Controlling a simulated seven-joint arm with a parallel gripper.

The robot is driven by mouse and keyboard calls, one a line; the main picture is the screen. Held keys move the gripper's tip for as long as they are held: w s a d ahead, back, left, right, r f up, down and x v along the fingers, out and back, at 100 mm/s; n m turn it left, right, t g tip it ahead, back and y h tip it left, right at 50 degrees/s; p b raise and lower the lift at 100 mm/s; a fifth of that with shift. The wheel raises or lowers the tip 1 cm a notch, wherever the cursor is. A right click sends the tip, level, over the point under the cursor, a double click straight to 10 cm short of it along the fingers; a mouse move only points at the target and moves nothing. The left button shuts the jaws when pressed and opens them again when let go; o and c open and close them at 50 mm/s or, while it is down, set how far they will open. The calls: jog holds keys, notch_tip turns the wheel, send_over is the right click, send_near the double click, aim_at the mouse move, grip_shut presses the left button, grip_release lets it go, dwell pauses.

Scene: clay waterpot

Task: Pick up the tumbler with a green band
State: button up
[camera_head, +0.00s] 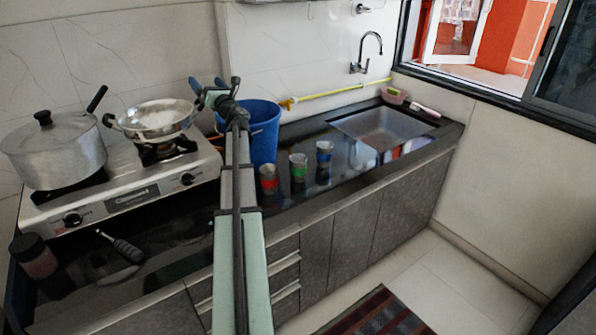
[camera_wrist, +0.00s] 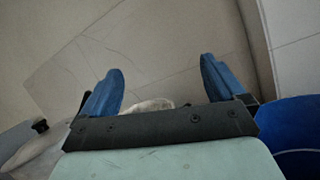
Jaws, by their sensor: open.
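The tumbler with a green band (camera_head: 299,168) stands upright on the dark counter, between a tumbler with a red band (camera_head: 268,180) on its left and a tumbler with a blue band (camera_head: 324,154) on its right. My gripper (camera_head: 207,84) is raised near the back wall, to the left of and above the tumblers, close to the pan and the blue bucket. In the wrist view my gripper (camera_wrist: 161,88) has its two blue fingers wide apart with nothing between them. The tumblers do not show in the wrist view.
A blue bucket (camera_head: 264,132) stands behind the tumblers, partly hidden by my arm; it also shows in the wrist view (camera_wrist: 290,125). A stove (camera_head: 130,188) bears a lidded pot (camera_head: 55,150) and a pan (camera_head: 155,119). A sink (camera_head: 385,132) lies right of the tumblers.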

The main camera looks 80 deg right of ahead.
jog(key=s+d+f+n+g, duration=0.1)
jog(key=s+d+f, duration=0.25)
jog(key=s, duration=0.55)
jog(key=s+d+f+n, duration=0.1)
jog(key=s+d+f, duration=0.25)
jog(key=s, duration=0.65)
jog(key=n+y, duration=0.2)
jog(key=y, duration=0.3)
send_near(305, 171)
jog(key=x, duration=1.3)
jog(key=shift+a, duration=0.15)
jog(key=c, duration=1.1)
